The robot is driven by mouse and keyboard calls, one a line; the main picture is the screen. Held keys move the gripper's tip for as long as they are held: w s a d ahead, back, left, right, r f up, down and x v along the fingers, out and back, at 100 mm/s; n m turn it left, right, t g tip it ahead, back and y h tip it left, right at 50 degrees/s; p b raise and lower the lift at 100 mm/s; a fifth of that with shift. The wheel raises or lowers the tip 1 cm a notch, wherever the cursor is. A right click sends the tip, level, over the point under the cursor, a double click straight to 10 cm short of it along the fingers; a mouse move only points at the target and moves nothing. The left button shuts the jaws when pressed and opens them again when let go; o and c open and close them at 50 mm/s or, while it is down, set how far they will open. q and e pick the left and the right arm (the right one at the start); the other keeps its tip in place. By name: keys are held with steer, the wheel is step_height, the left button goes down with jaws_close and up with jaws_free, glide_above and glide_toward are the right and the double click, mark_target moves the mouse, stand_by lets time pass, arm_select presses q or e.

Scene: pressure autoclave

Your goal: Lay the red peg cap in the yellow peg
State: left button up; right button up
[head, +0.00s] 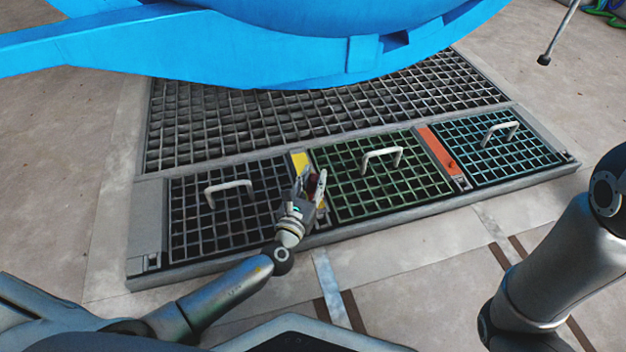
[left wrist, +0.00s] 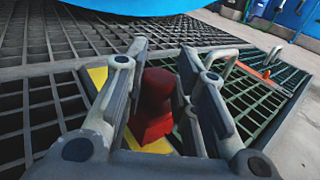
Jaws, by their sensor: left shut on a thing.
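The red peg cap (left wrist: 155,105) is between the two fingers of my left gripper (left wrist: 160,80), which is shut on it. In the head view the left gripper (head: 311,184) is over the yellow strip, and a bit of the red cap (head: 313,183) shows between the fingers. The yellow strip (head: 300,161) lies between the left and middle floor grates; it also shows in the left wrist view (left wrist: 98,77) behind and below the cap. I cannot make out a separate yellow peg, and I cannot tell whether the cap touches the strip. My right gripper is out of view.
White handles stand up from the left grate (head: 229,187), the middle grate (head: 382,155) and the right grate (head: 499,129). An orange strip (head: 437,150) lies between the middle and right grates. A large blue vessel (head: 290,50) hangs over the back grating.

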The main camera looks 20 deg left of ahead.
arm_select(q)
steer(key=shift+f+b, duration=0.95)
steer(key=shift+f, duration=0.2)
steer(key=o, duration=1.1)
steer(key=shift+s, duration=0.1)
steer(key=s, duration=0.7)
steer(key=shift+s+a, duration=0.15)
